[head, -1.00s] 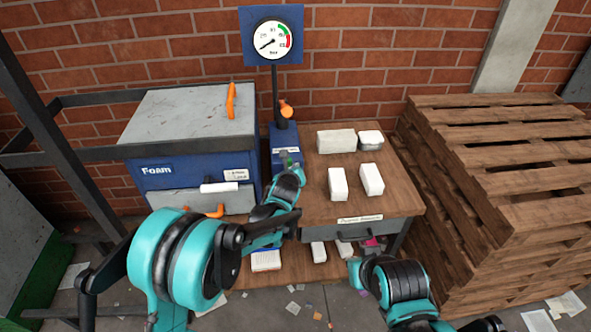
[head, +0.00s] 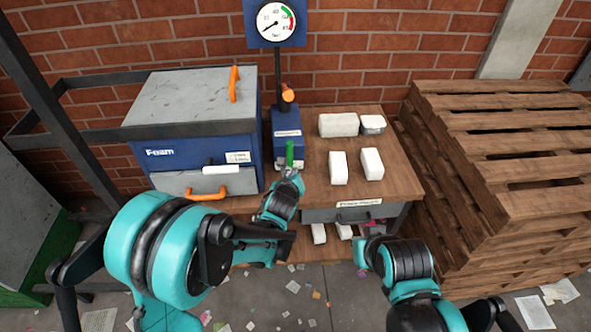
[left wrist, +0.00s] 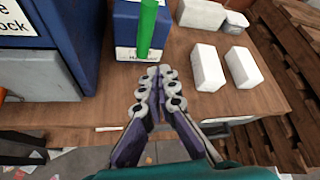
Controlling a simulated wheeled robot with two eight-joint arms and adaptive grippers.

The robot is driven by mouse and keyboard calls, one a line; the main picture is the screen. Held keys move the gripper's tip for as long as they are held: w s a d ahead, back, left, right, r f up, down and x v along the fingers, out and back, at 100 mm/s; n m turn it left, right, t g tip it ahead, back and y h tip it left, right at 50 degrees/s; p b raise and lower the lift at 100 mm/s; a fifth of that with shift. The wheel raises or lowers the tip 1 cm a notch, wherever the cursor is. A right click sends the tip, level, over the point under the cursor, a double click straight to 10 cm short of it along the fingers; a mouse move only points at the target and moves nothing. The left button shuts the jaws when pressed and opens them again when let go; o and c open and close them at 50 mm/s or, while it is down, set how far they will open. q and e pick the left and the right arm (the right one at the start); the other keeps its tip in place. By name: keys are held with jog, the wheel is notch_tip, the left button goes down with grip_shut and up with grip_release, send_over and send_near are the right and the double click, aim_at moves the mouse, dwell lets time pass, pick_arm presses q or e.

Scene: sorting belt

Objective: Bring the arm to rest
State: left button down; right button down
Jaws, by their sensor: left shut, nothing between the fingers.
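My left arm comes in from the left of the head view, and its gripper (head: 290,177) is over the wooden bench (head: 405,185), near its front. The fingers are shut with nothing between them. In the left wrist view the shut fingertips (left wrist: 160,78) point at the blue base (left wrist: 125,30) of the gauge stand. A green upright bar (left wrist: 147,30) stands in front of that base, just beyond the fingertips, with a small gap in the picture.
A blue Foam box (head: 205,165) with orange handles stands left of my gripper. The pressure gauge (head: 275,22) rises behind. White blocks (head: 338,168) and a small tin (head: 372,124) lie on the bench's right part. Stacked wooden pallets (head: 500,150) stand at right.

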dwell(0.3)
pick_arm(q)
jog(key=s+a+r+n+g+y, duration=0.1)
jog(key=s+a+r+n, duration=0.3)
jog(key=s+a+n, duration=0.3)
jog(key=s+a+r+n+g+y, duration=0.1)
jog(key=s+a+r+n, duration=0.35)
jog(key=a+n, duration=0.45)
jog(key=s+a+f+n+g, duration=0.1)
jog(key=s+a+n, duration=0.2)
jog(key=s+n, duration=0.5)
jog(key=s+a+n+g, duration=0.1)
jog(key=s+a+n, duration=0.2)
jog(key=s+n, duration=0.6)
jog(key=shift+s+a+f+g+y, duration=0.3)
jog(key=shift+f+g+y, duration=0.1)
